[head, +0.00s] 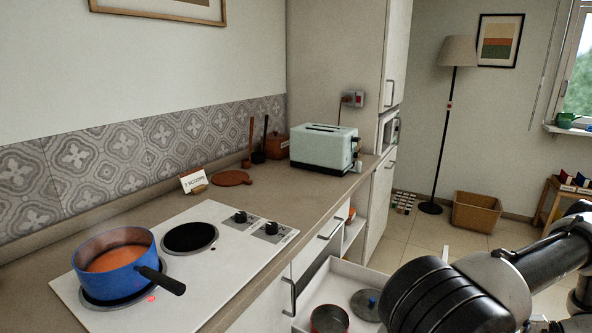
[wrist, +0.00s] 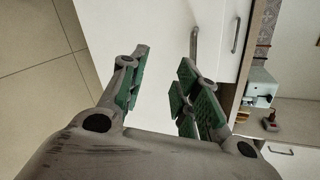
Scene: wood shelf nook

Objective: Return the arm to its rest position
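My arm shows at the lower right of the head view, beside the counter and above the open drawer; its gripper is outside that view. Behind the fingers is a white cabinet front with a bar handle (wrist: 195,45). No object is held.
A blue pot (head: 112,262) with orange contents sits on the hob (head: 200,290), near a red light. An open drawer (head: 375,283) below the counter holds a pan and a lid (head: 366,304). A toaster (head: 323,149) stands farther back. Floor at right is partly clear.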

